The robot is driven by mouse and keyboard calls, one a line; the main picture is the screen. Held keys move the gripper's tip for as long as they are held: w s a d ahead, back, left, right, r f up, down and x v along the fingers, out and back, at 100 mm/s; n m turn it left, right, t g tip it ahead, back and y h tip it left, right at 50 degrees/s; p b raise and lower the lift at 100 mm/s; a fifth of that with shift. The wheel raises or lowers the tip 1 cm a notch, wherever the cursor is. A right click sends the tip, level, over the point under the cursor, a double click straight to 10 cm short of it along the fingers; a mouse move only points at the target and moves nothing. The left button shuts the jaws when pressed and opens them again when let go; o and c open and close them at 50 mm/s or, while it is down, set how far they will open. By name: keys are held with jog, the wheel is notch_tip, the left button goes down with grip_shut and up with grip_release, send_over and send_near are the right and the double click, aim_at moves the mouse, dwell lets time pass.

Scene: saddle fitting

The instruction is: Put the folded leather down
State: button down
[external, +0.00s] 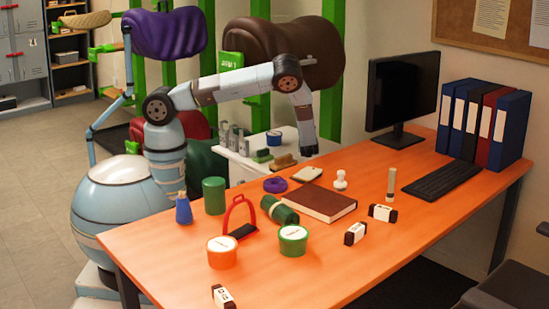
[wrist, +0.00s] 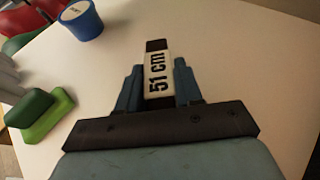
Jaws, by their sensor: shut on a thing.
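My gripper (external: 308,150) reaches down over the white cabinet top behind the desk. In the wrist view, my gripper (wrist: 156,80) has its two blue fingers closed on either side of the folded leather (wrist: 156,45), a narrow dark piece with a white band reading "51 cm". The band faces the camera and the dark end sticks out beyond the fingertips. Below it is the pale cabinet top (wrist: 235,70); I cannot tell whether the leather touches it. In the external view the held piece cannot be made out.
A blue tub (wrist: 82,20) and green blocks (wrist: 38,115) stand on the cabinet, left of the gripper in the wrist view. Similar dark banded pieces (external: 383,213) lie on the orange desk (external: 400,262). The cabinet top around the leather looks clear.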

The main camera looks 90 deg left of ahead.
jog(key=shift+w+a+f, duration=0.3)
jog(key=shift+w+f, duration=0.15)
jog(key=shift+f, duration=0.15)
jog(key=shift+w+f, duration=0.1)
jog(key=shift+f, duration=1.45)
jog(key=c, duration=0.7)
grip_release()
jog(key=shift+c, duration=0.2)
jog(key=v, duration=0.5)
notch_tip(320, 180, up, 5)
jog(key=shift+r, duration=0.95)
